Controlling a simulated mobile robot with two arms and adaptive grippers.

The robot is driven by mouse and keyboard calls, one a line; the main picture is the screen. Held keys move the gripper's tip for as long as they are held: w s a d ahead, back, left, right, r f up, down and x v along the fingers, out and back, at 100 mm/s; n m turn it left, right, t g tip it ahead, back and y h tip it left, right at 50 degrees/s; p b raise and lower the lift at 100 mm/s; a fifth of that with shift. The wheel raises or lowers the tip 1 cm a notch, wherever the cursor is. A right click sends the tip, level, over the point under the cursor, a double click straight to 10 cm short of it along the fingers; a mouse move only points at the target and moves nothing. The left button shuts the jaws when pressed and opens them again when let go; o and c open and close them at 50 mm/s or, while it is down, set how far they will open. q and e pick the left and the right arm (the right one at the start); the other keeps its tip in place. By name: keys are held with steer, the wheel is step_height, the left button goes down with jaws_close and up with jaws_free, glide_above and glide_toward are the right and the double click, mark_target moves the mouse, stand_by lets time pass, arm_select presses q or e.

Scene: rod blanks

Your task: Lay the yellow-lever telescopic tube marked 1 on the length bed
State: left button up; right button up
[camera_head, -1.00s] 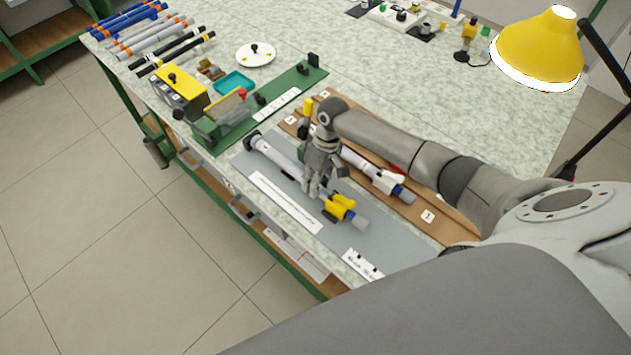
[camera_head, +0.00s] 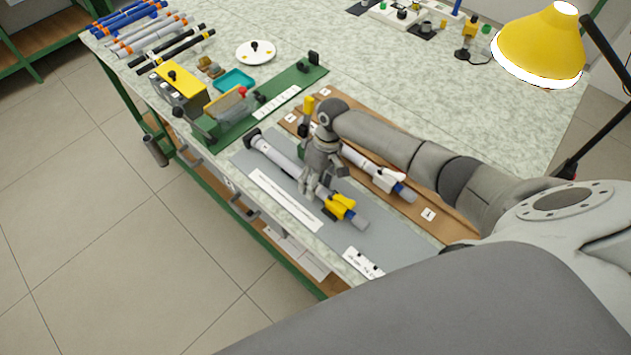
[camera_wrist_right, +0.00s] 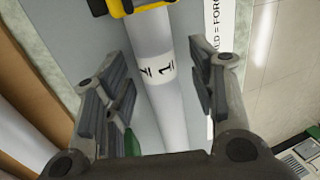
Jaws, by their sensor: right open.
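The tube marked 1 (camera_head: 272,152) lies lengthwise on the grey length bed (camera_head: 388,242). Its yellow lever (camera_head: 340,206) is toward the near right end, with a grey end piece beyond. My right gripper (camera_head: 312,192) is low over the tube's middle, just left of the lever in the head view. In the right wrist view my right gripper (camera_wrist_right: 160,85) is open, its fingers on either side of the white tube (camera_wrist_right: 150,65), with gaps visible. The label 1 shows between the fingers. The yellow lever (camera_wrist_right: 135,5) is at that view's top edge. My left gripper is not in view.
A white-lever tube (camera_head: 375,170) lies on the brown rack (camera_head: 450,222) beside the bed. A white scale strip (camera_head: 285,198) runs along the bed's front. A green fixture (camera_head: 290,88) stands behind left. A yellow lamp (camera_head: 540,50) overhangs the right. Several tubes lie far left.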

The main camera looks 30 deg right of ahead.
steer(key=v, duration=1.2)
stand_by(0.3)
